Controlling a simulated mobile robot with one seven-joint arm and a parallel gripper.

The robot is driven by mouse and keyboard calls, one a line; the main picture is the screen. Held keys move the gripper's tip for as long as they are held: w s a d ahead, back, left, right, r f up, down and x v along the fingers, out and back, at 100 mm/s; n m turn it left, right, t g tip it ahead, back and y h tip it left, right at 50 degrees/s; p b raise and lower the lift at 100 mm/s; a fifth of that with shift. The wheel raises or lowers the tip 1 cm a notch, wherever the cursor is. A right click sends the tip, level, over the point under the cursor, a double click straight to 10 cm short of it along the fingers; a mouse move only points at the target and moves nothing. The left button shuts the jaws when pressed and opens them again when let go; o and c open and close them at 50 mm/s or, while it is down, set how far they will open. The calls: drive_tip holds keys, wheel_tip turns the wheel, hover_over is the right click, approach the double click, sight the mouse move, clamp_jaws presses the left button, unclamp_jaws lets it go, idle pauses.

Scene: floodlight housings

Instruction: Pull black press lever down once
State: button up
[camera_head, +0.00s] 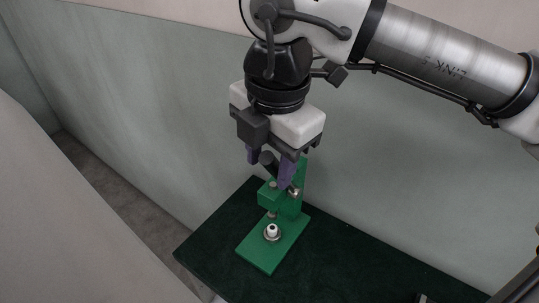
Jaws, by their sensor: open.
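A green press (289,203) stands upright on a flat green base plate (262,258). A small white round piece (271,231) sits on the base below the press head. The black lever (267,159) shows as a short dark knob near the top of the press, beside my fingers. My gripper (269,168) points down over the press top, with its two purple fingers open and apart. The lever's dark end appears between the fingers; I cannot tell whether they touch it. The rest of the lever is hidden behind the fingers.
The press stands on a dark green table top (340,262). A pale grey-green wall (400,170) rises close behind it. A light panel (70,220) fills the left foreground. The table is clear to the right of the press, except for a small object at the bottom edge.

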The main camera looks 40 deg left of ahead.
clamp_jaws()
idle(0.5)
drive_tip(key=shift+f, duration=0.1)
drive_tip(key=shift+s+f+t+b, duration=0.3)
drive_tip(key=shift+s+f+b, duration=0.15)
drive_tip(key=shift+b, duration=0.4)
drive_tip(key=shift+s+t+b, duration=0.5)
drive_tip(key=shift+f, duration=0.1)
